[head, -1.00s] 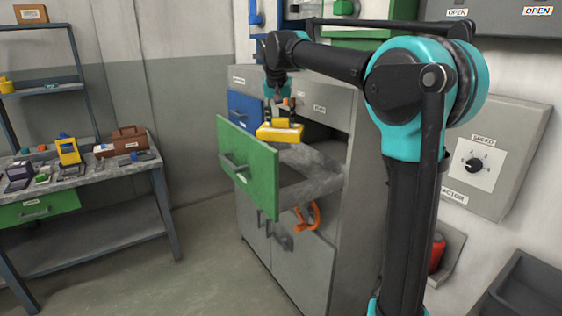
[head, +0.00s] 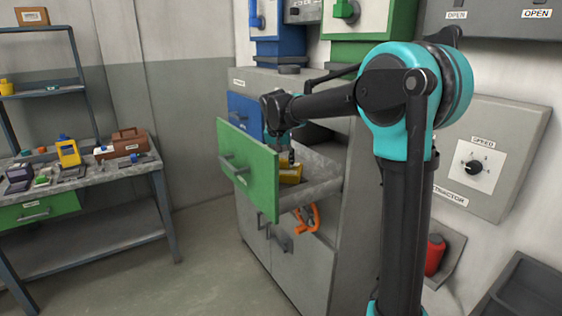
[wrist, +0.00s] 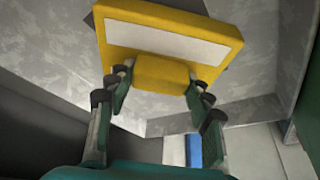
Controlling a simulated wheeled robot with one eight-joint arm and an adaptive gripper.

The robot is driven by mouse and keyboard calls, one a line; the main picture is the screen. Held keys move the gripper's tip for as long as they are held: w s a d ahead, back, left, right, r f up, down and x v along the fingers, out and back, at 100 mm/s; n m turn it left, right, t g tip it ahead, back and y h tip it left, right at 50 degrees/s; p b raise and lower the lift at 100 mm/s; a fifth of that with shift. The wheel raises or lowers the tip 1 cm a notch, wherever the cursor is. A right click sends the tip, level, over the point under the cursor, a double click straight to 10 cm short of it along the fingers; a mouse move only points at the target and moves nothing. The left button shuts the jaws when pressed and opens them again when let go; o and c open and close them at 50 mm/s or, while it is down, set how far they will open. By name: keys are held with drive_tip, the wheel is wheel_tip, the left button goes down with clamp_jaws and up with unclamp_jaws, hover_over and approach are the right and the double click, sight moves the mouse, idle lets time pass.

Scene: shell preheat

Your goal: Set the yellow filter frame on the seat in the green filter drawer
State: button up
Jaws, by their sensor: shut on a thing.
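The yellow filter frame (wrist: 170,40) has a pale rectangular panel and a yellow grip block. My gripper (wrist: 158,82) is shut on that block, a finger on each side, in the wrist view. In the head view the frame (head: 290,173) is low in the open green filter drawer (head: 248,168), partly hidden by my arm and the drawer front. My gripper (head: 289,158) is above it there. A dark patch shows behind the frame in the wrist view; I cannot tell if it is the seat, or whether the frame touches the drawer floor.
An orange clamp-like thing (head: 306,217) hangs below the drawer. A workbench (head: 90,176) with several small items stands at left. The floor between is clear.

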drive_tip(key=o, duration=1.4)
drive_tip(key=v, duration=1.2)
drive_tip(key=shift+w+r, duration=0.1)
